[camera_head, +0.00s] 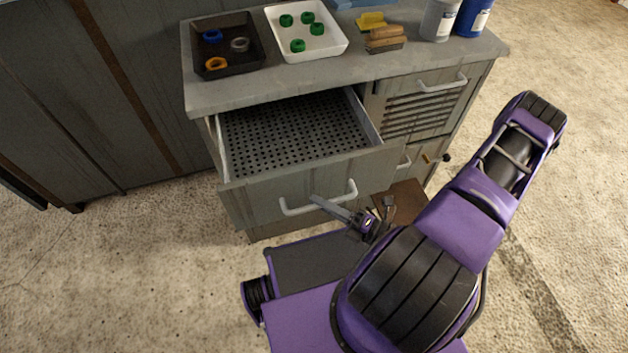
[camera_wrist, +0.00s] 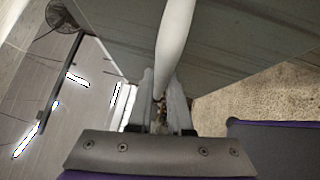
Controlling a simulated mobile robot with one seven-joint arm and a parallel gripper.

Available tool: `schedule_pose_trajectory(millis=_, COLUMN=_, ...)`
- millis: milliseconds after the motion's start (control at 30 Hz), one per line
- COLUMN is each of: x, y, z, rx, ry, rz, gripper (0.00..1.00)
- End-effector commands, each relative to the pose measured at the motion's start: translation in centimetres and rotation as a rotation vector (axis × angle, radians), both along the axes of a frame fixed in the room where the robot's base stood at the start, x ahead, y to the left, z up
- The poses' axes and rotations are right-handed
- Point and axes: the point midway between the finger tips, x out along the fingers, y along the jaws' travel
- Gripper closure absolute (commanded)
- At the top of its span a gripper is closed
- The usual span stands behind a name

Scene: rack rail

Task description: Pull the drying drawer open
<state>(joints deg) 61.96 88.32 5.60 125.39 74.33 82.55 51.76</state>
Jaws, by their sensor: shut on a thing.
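The drying drawer (camera_head: 250,203) is pulled well out of the grey cabinet, and its perforated dark floor shows, empty. Its white bar handle (camera_head: 299,209) is on the front panel. My gripper (camera_head: 320,202) is at the middle of this handle. In the wrist view the handle (camera_wrist: 175,40) runs between the two fingers of my gripper (camera_wrist: 161,95), which are shut on it. The drawer front (camera_wrist: 235,35) fills the upper part of that view.
On the cabinet top (camera_head: 370,75) are a dark tray (camera_head: 253,64) with rings, a white tray (camera_head: 338,44) with several green rings, a wood-backed brush (camera_head: 385,40) and bottles (camera_head: 438,18). A louvred door (camera_head: 420,110) is right of the drawer. Floor (camera_head: 130,250) is clear at left.

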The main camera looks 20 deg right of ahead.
Motion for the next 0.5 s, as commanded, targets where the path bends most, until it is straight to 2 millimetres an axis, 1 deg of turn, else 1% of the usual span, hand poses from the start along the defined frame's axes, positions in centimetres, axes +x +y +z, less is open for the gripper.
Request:
schedule_pose_trajectory(millis=33, x=-0.6, y=0.0, z=0.0, rx=0.002, ry=0.001, rz=-0.001, gripper=1.00)
schedule_pose_trajectory(millis=100, x=-1.2, y=0.0, z=0.0, rx=0.001, ry=0.001, rz=-0.001, gripper=1.00)
schedule_pose_trajectory(millis=200, x=-1.7, y=0.0, z=0.0, rx=0.000, ry=-0.001, rz=-0.001, gripper=1.00)
schedule_pose_trajectory(millis=500, x=-1.9, y=0.0, z=0.0, rx=-0.001, ry=-0.002, rz=0.000, gripper=1.00)
